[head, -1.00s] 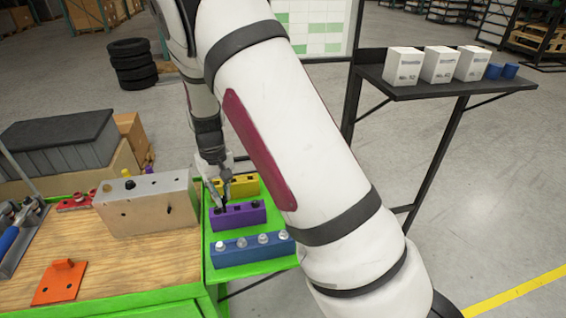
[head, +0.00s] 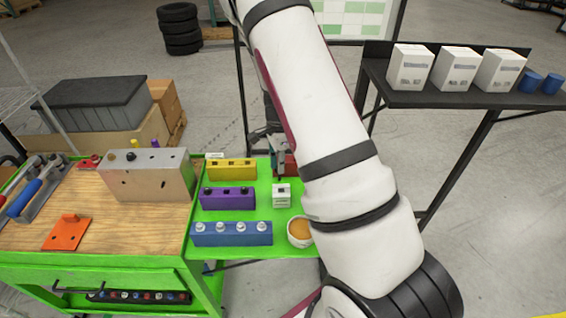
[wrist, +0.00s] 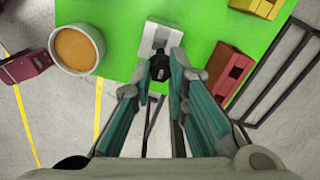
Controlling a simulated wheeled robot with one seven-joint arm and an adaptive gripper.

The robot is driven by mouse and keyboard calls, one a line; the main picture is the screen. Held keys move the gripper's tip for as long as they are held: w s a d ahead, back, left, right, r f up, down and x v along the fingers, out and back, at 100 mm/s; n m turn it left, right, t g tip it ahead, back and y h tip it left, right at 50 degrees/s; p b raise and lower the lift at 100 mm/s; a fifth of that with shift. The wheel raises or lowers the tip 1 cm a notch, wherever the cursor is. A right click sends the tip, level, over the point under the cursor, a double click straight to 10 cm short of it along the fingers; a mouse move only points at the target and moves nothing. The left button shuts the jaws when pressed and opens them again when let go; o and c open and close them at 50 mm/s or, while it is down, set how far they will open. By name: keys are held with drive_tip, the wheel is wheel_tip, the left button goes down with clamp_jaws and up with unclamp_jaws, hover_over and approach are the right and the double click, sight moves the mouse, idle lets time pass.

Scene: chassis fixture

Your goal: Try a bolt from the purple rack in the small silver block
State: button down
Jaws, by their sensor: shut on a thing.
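The small silver block (head: 282,195) stands on the green side table, right of the purple rack (head: 228,201). It also shows at the top middle of the wrist view (wrist: 157,35), with a dark hole or slot in it. My gripper (wrist: 160,75) is shut on a black-headed bolt (wrist: 160,67). In the wrist view the bolt overlaps the near edge of the silver block; I cannot tell its height or whether they touch. The purple rack shows dark spots on top, either bolt heads or holes. In the head view my gripper (head: 279,147) is beyond the block, partly hidden by my arm.
A yellow rack (head: 230,174) and a blue rack (head: 231,238) with silver bolts flank the purple one. A bowl with orange inside (head: 299,233) and a red block (wrist: 228,75) stand close to the silver block. The large metal chassis block (head: 147,180) is at left.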

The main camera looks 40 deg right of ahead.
drive_tip(key=shift+s+d+f+m, duration=0.1)
drive_tip(key=shift+s+d+m, duration=0.1)
drive_tip(key=shift+d+m, duration=0.1)
drive_tip(key=shift+a+f+b, duration=0.1)
drive_tip(key=shift+f+b, duration=0.25)
drive_tip(key=shift+f, duration=1.6)
drive_tip(key=shift+f+b, duration=1.1)
drive_tip(key=shift+f, duration=1.5)
drive_tip(key=c, duration=1.5)
unclamp_jaws()
